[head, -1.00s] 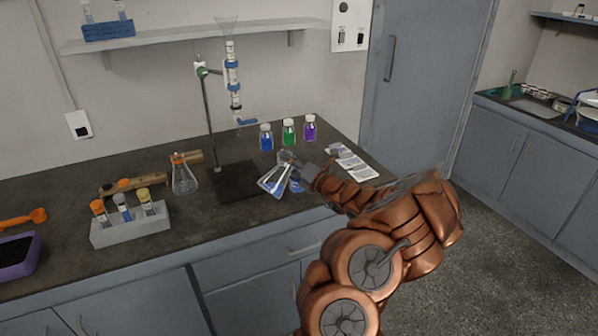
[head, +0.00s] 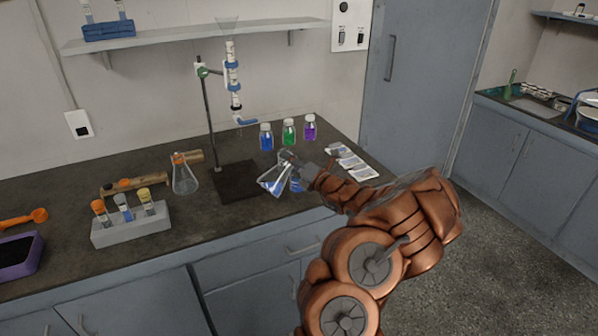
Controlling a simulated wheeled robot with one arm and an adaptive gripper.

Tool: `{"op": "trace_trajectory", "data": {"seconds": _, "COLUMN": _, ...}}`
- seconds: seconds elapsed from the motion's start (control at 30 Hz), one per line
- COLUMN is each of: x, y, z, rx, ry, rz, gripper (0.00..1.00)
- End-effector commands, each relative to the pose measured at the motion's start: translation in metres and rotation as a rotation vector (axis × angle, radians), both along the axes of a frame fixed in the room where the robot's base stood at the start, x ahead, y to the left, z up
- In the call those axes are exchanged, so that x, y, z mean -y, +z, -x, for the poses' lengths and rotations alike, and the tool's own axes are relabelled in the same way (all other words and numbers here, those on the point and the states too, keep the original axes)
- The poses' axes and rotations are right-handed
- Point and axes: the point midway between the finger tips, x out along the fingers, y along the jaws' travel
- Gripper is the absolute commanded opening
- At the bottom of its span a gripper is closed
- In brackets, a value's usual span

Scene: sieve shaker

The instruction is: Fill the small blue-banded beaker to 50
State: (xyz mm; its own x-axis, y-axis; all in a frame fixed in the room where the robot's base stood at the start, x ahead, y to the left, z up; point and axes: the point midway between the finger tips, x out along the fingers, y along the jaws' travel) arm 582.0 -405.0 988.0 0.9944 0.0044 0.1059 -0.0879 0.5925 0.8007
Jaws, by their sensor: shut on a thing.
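My gripper (head: 287,158) is shut on a conical glass flask (head: 274,183). The flask is tilted and shows blue in its lower part. It is held over the bench near the front edge. A small blue-marked vessel (head: 297,185), seemingly the blue-banded beaker, is just right of the flask, partly hidden by my gripper and the flask. I cannot read its scale or liquid level, nor tell whether the flask touches it.
A dark stand base (head: 235,190) with a clamped column is left of the flask. Blue (head: 266,137), green (head: 289,132) and purple (head: 310,127) bottles stand behind. White cards (head: 357,169) lie right.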

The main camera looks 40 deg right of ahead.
Motion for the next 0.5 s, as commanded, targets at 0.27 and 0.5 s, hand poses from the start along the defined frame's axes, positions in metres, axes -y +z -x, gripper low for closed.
{"op": "trace_trajectory", "data": {"seconds": 0.27, "x": 0.0002, "y": 0.0010, "z": 0.0002, "rx": 0.002, "ry": -0.001, "rz": -0.016, "gripper": 0.00}}
{"op": "trace_trajectory", "data": {"seconds": 0.5, "x": 0.0004, "y": 0.0014, "z": 0.0002, "rx": 0.003, "ry": -0.001, "rz": -0.031, "gripper": 0.00}}
